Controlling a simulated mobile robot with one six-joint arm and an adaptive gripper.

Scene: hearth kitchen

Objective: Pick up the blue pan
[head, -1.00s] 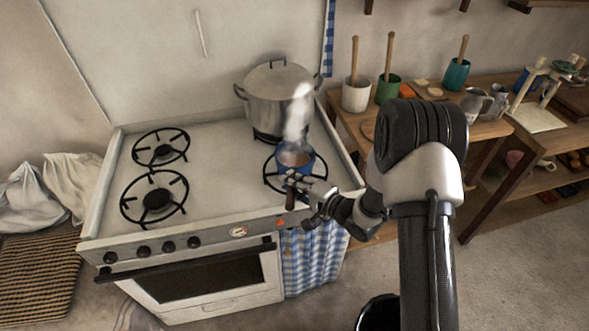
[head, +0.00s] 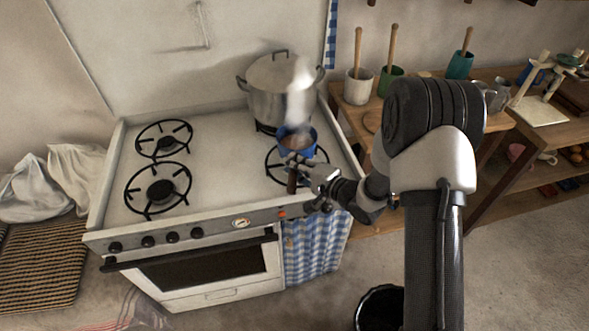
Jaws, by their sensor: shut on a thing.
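The blue pan (head: 285,143) is small, with brown contents, and pale steam rises from it. It is over the front right burner (head: 272,170) of the stove and looks raised a little above the grate. Its dark handle (head: 291,183) points toward the front of the stove. My gripper (head: 295,164) is shut on the pan's handle close to the pan body. The fingers hide part of the handle. The pan looks about level.
A large lidded metal pot (head: 268,95) stands on the back right burner, just behind the pan. The left burners (head: 157,190) are empty. A wooden table (head: 370,122) with utensil cups stands to the right.

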